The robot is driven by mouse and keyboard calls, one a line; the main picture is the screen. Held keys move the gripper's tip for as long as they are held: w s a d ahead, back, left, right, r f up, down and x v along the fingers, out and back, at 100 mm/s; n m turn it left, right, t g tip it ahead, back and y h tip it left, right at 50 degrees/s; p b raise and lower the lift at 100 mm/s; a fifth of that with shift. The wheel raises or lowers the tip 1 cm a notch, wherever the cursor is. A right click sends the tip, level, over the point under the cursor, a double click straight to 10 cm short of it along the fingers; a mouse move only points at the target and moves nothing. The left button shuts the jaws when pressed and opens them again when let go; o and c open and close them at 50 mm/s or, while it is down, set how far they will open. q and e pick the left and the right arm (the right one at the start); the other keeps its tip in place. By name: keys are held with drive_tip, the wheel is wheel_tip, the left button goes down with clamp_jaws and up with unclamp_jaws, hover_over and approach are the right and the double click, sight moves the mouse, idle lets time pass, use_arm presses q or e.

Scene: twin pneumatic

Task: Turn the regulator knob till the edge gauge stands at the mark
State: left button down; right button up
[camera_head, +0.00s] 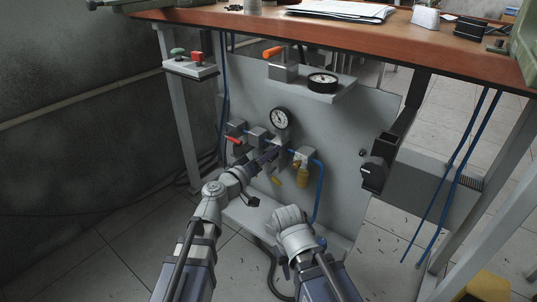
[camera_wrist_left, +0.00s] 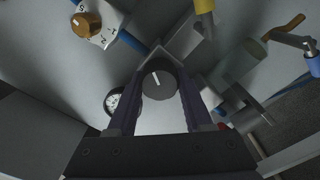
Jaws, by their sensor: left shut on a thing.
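The regulator knob (camera_wrist_left: 160,80) is a dark grey round knob with a white line on its face. In the left wrist view it sits between the two fingers of my left gripper (camera_wrist_left: 158,98), which is shut on it. In the head view my left gripper (camera_head: 270,156) reaches the panel fittings from the left and covers the knob. A round white-faced gauge (camera_head: 281,118) is mounted just above; a gauge also shows in the left wrist view (camera_wrist_left: 116,101). A second, black-rimmed gauge (camera_head: 323,82) lies on a small shelf. The needles and any mark are too small to read.
A brass-yellow fitting (camera_head: 301,170) sits to the right of the knob, and a red lever (camera_head: 234,140) to the left. An orange-handled lever (camera_head: 274,51) stands on the shelf. Blue hose (camera_head: 320,185) runs down the panel. My right arm is low in front; its fingers are hidden.

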use_arm(q)
drive_tip(key=shift+s, duration=0.1)
drive_tip(key=shift+c, duration=1.5)
unclamp_jaws()
drive_tip(key=shift+a, duration=0.1)
